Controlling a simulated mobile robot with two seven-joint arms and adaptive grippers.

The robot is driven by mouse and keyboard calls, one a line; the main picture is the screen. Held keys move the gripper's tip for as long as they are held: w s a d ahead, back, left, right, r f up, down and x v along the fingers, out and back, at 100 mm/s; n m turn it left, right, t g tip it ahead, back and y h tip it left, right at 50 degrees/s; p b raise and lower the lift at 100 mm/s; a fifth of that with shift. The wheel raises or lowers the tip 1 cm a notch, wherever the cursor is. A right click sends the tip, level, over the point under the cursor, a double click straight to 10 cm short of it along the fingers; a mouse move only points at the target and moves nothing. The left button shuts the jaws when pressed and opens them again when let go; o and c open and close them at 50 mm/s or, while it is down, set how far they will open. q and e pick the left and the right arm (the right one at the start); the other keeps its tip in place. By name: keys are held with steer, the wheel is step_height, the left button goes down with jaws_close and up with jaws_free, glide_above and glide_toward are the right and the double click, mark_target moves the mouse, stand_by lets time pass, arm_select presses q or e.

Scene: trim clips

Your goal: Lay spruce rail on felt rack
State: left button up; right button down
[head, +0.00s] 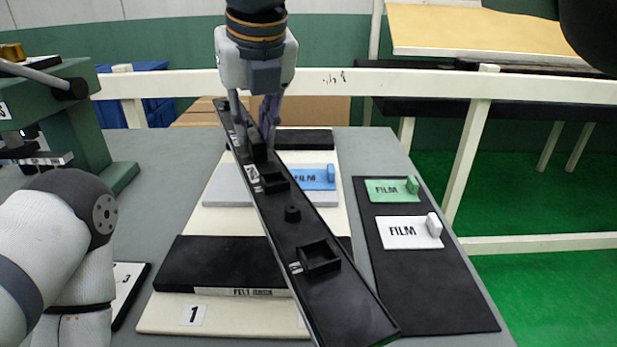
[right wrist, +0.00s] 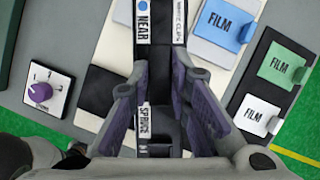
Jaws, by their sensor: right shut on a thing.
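The spruce rail (head: 320,292) is a long black bar with small raised blocks and pockets. It runs diagonally from upper left to lower right in the head view; its SPRUCE label (right wrist: 144,118) shows in the right wrist view. My right gripper (head: 255,140) is shut on a raised block near the rail's far end. The felt rack has a cream board (head: 250,322), a black near block (head: 215,262) labelled FELT and a black far block (head: 305,139). The rail crosses over the rack, hiding part of it; I cannot tell whether they touch. My left gripper is out of view.
A blue FILM card (head: 312,177) lies on a grey plate on the board. A black mat (head: 430,290) on the right holds a green FILM card (head: 390,191) and a white one (head: 408,232). A green machine (head: 70,120) stands at the left. A dial (right wrist: 42,92) shows in the wrist view.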

steer(key=w+d+f, duration=0.1)
steer(key=d+f, duration=0.1)
steer(key=f, duration=0.1)
steer(key=w+d+f+b, duration=0.1)
steer(key=d+f, duration=0.2)
steer(key=f, duration=0.1)
steer(key=w+d+f, duration=0.1)
steer(key=d+f, duration=0.2)
steer(key=f, duration=0.1)
steer(key=shift+w+b, duration=0.1)
steer(key=shift+b, duration=0.2)
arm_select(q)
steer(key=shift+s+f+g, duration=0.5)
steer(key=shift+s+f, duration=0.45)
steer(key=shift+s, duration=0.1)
arm_select(e)
steer(key=shift+r, duration=0.15)
steer(key=c, duration=1.5)
jaws_free()
